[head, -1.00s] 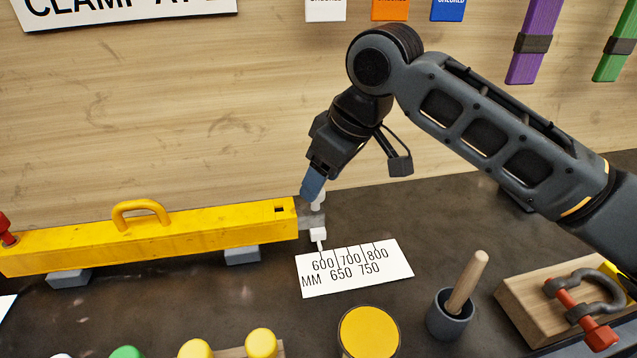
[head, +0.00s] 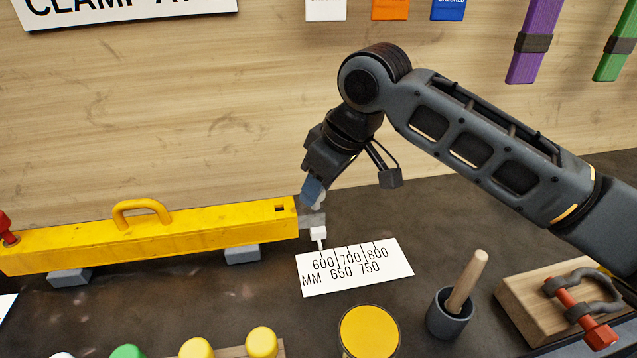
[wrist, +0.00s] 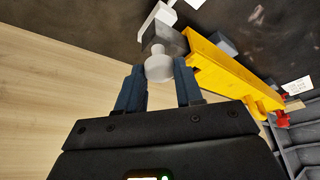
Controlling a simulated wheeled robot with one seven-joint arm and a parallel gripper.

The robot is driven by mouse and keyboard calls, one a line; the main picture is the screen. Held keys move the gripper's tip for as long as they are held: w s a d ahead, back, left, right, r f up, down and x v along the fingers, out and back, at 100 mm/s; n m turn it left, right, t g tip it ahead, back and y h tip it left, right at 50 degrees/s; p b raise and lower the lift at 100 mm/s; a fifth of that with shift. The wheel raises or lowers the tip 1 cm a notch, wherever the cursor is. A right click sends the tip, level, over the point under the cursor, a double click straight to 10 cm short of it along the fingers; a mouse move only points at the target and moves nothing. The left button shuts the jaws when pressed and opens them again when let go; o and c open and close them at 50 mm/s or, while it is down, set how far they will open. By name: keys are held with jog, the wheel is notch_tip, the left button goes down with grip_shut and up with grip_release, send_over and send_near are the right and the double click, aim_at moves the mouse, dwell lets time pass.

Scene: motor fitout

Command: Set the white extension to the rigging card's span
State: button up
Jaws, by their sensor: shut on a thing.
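The yellow beam (head: 180,235) lies along the back on grey blocks. A short grey extension (head: 312,219) sticks out of its right end, with a white pointer block (head: 318,234) on it. The pointer's tip is at about the 600 mark of the white millimetre scale (head: 352,268). My gripper (head: 313,195) is at the extension, its blue fingers closed around a white knob (wrist: 158,67), which they partly hide in the head view. In the wrist view my gripper (wrist: 158,85) has the knob between its fingertips. A white card (wrist: 297,86) beyond the beam is unreadable; I cannot tell whether it is the rigging card.
A grey cup with a wooden-handled tool (head: 452,308) and a wooden block with a shackle (head: 575,300) stand on the right. A yellow-topped can (head: 368,331) and several coloured caps are in front.

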grip_shut()
jog(key=shift+w+d+p, duration=0.2)
jog(key=shift+d+p, duration=0.1)
jog(key=shift+d, duration=0.35)
jog(key=shift+w+d+p, duration=0.15)
jog(key=shift+d+p, duration=0.1)
jog(key=shift+d, duration=0.35)
jog(key=o, duration=0.8)
grip_release()
jog(key=shift+o, duration=0.2)
jog(key=shift+r, duration=0.15)
jog(key=v, duration=0.7)
jog(key=shift+d+r, duration=0.15)
jog(key=shift+r, duration=0.1)
